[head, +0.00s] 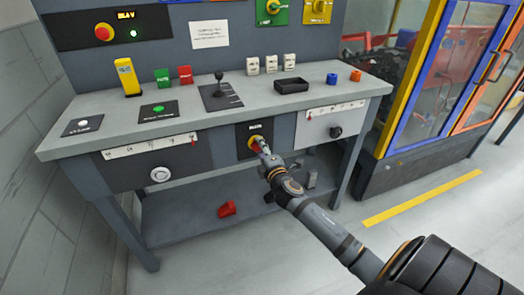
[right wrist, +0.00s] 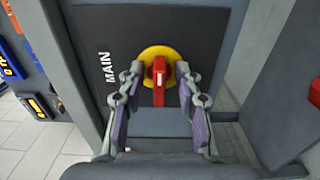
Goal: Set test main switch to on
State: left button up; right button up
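The main switch (head: 254,144) is on a dark panel on the bench front, under the tabletop. In the right wrist view it is a red handle (right wrist: 158,82) on a yellow round plate (right wrist: 151,53), beside the word MAIN (right wrist: 108,67). The handle lies parallel to the line of that word. My right gripper (head: 264,156) is right at the switch. In the right wrist view its two fingers (right wrist: 159,80) stand apart, one on each side of the handle, with a gap to it on both sides. My left gripper is not in view.
The bench top (head: 262,112) carries a joystick (head: 219,88), a black tray (head: 291,85) and small coloured blocks. Drawer-like panels flank the switch. A red object (head: 227,209) lies on the lower shelf. A caged machine (head: 430,100) stands at right; the floor in front is clear.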

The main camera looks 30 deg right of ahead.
jog(key=v, duration=1.2)
